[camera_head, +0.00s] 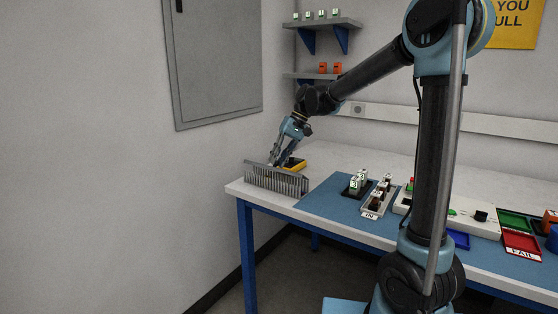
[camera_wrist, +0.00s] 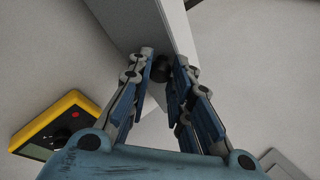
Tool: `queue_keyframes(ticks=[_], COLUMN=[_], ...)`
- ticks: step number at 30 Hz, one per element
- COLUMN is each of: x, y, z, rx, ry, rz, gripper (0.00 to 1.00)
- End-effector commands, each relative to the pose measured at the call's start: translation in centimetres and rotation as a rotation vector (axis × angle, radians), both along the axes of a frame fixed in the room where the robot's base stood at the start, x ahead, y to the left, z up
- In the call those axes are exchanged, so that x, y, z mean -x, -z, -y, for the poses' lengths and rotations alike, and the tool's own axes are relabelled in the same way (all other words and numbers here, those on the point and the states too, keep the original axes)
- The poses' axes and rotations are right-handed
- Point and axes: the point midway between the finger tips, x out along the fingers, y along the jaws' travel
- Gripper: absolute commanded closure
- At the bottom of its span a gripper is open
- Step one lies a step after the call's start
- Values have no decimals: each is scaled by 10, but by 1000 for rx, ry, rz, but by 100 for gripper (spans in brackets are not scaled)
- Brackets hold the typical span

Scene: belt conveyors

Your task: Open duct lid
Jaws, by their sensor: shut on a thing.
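The grey slotted duct (camera_head: 276,182) stands at the left end of the workbench, with a flat grey lid along its top. My gripper (camera_head: 277,160) is down at the lid from above. In the wrist view the lid (camera_wrist: 180,25) runs up from between the fingers as a long grey strip. My gripper (camera_wrist: 163,65) is shut there, with a small dark knob (camera_wrist: 161,72) showing between the fingertips. The fingers hide part of the hold, and I cannot tell whether the lid is lifted off the duct.
A yellow device (camera_head: 298,165) lies close behind the duct; it also shows in the wrist view (camera_wrist: 62,118). The wall is left.

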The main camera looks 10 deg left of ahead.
Motion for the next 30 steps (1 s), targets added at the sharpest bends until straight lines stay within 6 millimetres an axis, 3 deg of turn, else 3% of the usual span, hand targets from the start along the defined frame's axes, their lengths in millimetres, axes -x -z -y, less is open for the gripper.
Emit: queue_keyframes(ticks=[30], x=[-38], y=[9], z=[19], rx=[-235], ry=[1], rz=[-579], gripper=[100])
